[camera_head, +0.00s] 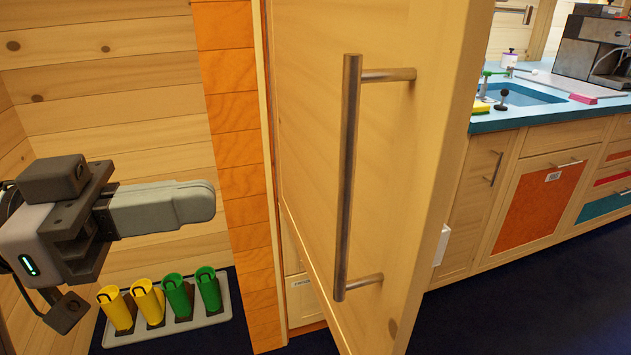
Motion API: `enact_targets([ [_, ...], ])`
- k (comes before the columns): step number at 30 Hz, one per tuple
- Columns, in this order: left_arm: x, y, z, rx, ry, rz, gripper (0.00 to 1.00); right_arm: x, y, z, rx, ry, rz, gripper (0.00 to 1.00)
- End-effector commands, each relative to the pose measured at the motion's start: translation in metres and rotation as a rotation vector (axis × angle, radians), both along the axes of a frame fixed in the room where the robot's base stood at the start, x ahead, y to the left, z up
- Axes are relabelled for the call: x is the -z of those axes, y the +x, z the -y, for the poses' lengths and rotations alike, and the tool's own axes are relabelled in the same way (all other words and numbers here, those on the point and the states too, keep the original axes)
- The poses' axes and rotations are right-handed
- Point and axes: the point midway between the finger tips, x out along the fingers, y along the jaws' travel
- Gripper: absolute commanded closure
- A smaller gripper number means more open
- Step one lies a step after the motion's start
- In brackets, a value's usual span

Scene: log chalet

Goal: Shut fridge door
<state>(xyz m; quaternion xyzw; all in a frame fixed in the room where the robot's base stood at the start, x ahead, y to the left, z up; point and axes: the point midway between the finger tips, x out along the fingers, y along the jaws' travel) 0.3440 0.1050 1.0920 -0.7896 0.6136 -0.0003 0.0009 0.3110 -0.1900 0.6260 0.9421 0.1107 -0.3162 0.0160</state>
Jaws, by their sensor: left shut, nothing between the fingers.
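The fridge door (420,160) is a tall light-wood panel in the middle of the head view. It stands ajar, with its face turned toward me and a narrow gap along its left side. A long vertical metal bar handle (348,180) is fixed to it. My left gripper (205,201) is shut and empty, to the left of the door and pointing right. In the picture it is apart from the door and the handle. The fridge's inside is mostly hidden behind the door. My right gripper is not in view.
A grey tray (228,312) with yellow and green holders stands low at the left, below my left gripper. An orange wood strip (235,150) borders the door opening. At the right are a blue counter (530,113) with a sink, cabinets and dark open floor (540,310).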

Motion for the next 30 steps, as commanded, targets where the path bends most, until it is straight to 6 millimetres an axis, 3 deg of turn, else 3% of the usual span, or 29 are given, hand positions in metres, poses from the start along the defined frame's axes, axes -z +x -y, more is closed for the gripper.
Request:
enact_targets([
  [15,-0.001,0.022,0.088,0.002,-0.004,-0.003,1.0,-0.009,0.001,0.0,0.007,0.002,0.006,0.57],
  [21,0.0,0.027,0.104,0.0,-0.002,-0.005,1.0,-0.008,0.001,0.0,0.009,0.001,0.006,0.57],
  [30,0.001,0.028,0.108,-0.001,-0.001,-0.003,1.0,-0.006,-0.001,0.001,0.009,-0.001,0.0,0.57],
])
